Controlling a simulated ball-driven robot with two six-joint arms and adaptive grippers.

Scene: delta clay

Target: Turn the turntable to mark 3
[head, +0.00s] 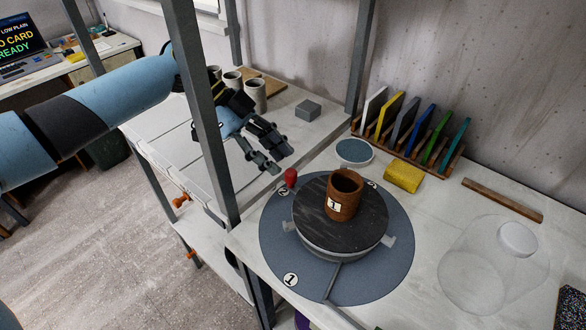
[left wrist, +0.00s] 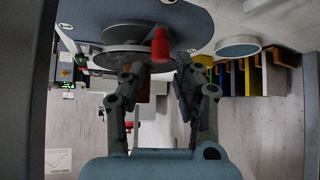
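The turntable (head: 315,222) is a dark round plate on a pale rim with short grey arms, standing on a blue-grey disc (head: 380,285). A brown cup (head: 342,203) labelled 1 stands upright on it. Mark 1 (head: 290,280) is at the front left of the disc, mark 2 (head: 283,191) at the back left, mark 3 (head: 372,184) at the back, partly hidden. A red knob (head: 290,176) stands near mark 2; it also shows in the left wrist view (left wrist: 160,46). My left gripper (head: 276,161) is open just behind and left of the knob, fingers apart (left wrist: 161,80). My right gripper is not in view.
A grey shelf post (head: 204,110) stands left of my left gripper. A clear jar (head: 480,270) stands right, with free table between.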

